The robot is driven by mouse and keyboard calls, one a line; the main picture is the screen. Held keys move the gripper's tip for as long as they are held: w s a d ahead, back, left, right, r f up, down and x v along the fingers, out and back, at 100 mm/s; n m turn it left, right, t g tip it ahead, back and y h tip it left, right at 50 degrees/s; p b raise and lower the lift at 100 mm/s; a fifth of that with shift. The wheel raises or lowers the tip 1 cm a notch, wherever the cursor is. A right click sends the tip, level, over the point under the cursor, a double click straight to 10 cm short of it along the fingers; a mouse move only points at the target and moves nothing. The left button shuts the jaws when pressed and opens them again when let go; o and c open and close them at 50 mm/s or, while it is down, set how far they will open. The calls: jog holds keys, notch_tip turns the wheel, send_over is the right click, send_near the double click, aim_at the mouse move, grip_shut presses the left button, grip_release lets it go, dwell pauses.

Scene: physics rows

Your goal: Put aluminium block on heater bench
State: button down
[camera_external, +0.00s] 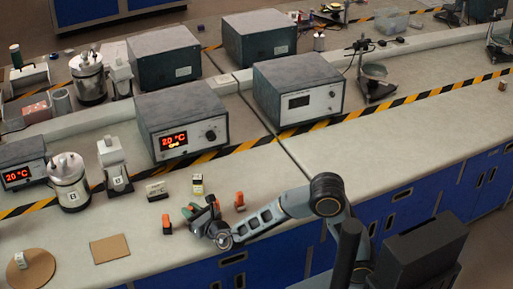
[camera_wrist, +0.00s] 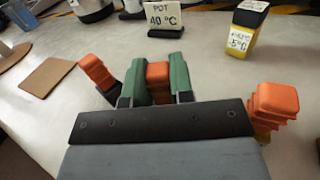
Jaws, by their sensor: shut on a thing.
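My gripper (camera_external: 204,214) is low over the front of the near bench. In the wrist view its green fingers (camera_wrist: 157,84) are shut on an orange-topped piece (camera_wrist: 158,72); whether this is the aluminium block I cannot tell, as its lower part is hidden. One similar orange piece (camera_external: 167,224) stands left of the gripper and another (camera_external: 240,201) to its right; both also flank the fingers in the wrist view (camera_wrist: 97,72) (camera_wrist: 275,103). No part is clearly marked as the heater bench. Two grey units, one large (camera_external: 182,120) and one small (camera_external: 22,165), read 20 °C.
A "POT 40 °C" sign (camera_wrist: 152,14) and a yellow-black "5 °C" labelled block (camera_wrist: 243,28) stand beyond the fingers. A steel pot (camera_external: 68,182), a white-and-grey holder (camera_external: 114,165) and a brown square mat (camera_external: 110,248) are to the left.

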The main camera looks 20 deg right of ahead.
jog(key=shift+f, duration=0.15)
jog(key=c, duration=1)
grip_release()
jog(key=shift+r, duration=0.25)
jog(key=p+v, duration=0.1)
jog(key=v, duration=1.1)
